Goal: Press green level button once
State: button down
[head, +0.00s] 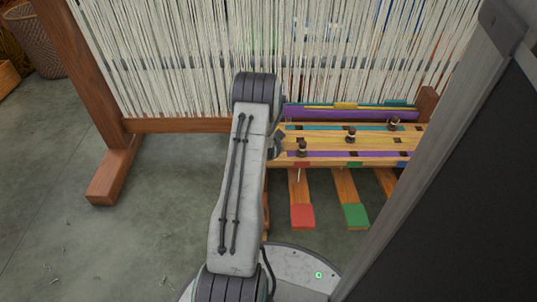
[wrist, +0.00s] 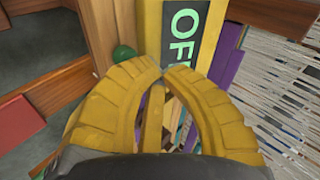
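In the wrist view a small round green knob or button (wrist: 123,55) sits on a wooden post at upper left. My gripper (wrist: 163,72) is yellow, and its two fingertips meet with nothing seen between them. The green knob is just up and left of the fingertips, close in the picture; I cannot tell whether they touch. A dark panel with green letters reading "OF" and perhaps more (wrist: 183,32) is on a yellow board just above the tips. In the head view my arm hides most of the gripper, and I cannot make out the green knob.
A wooden loom with hanging pale warp threads (head: 180,55) fills the back. A bench with coloured strips and dark pegs (head: 351,134) stands at its right. Below are treadles with a red pad (head: 302,216) and a green pad (head: 355,215).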

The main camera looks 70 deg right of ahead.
jog(key=shift+f, duration=0.2)
jog(key=shift+f, duration=0.2)
jog(key=shift+f, duration=0.5)
dwell(0.9)
jog(key=shift+r, duration=0.1)
dwell(0.3)
jog(key=shift+r+p, duration=0.45)
jog(key=shift+r, duration=0.35)
jog(key=shift+r+p, duration=1.4)
jog(key=shift+r, duration=1.15)
